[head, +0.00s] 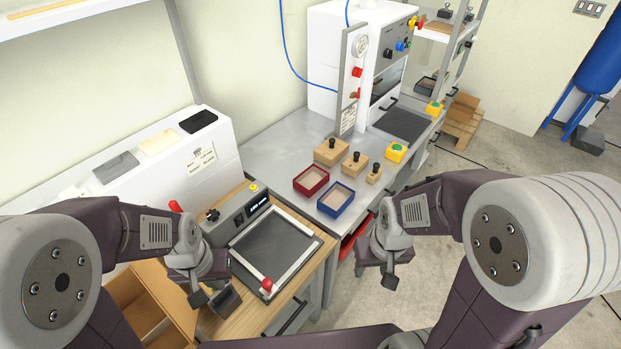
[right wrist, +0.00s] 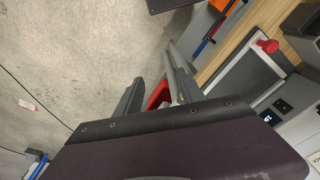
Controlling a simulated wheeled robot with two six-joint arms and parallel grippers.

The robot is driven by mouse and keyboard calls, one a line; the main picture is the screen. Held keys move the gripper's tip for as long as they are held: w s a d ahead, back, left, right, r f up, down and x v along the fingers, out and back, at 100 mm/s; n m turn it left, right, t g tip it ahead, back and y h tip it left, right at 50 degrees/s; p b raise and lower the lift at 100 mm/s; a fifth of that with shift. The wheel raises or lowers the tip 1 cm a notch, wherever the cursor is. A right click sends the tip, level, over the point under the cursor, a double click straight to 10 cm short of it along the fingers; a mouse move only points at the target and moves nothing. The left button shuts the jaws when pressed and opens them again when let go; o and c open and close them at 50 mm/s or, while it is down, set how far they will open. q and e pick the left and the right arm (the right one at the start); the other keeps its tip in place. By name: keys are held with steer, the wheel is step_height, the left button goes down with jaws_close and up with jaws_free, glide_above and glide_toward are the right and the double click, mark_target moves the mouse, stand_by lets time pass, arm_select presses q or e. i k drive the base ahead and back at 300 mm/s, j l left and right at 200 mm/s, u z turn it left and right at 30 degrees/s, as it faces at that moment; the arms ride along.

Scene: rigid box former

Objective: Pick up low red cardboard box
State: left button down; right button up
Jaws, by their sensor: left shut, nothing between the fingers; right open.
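The low red cardboard box (head: 311,181) stands open-topped on the grey steel table in the head view, left of a low blue box (head: 336,198). Its inside shows a light brown bottom. My right gripper (head: 375,275) is open and empty, in front of the table edge and apart from the red box. Its fingers also show in the right wrist view (right wrist: 155,95). My left gripper (head: 202,297) is shut and empty, low over the wooden bench at the left, far from the red box. The red box is not clearly visible in the right wrist view.
Several wooden blocks with black knobs (head: 330,152) stand behind the boxes. A framed plate with a red knob (head: 267,284) lies on the wooden bench. Red bins (head: 347,246) sit under the table edge. A white machine (head: 325,60) stands at the back. Open floor lies right.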

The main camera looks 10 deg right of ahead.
mark_target(310, 180)
steer(key=l+u, duration=0.75)
steer(key=u, duration=0.15)
steer(key=l+u, duration=0.45)
steer(key=j, duration=0.1)
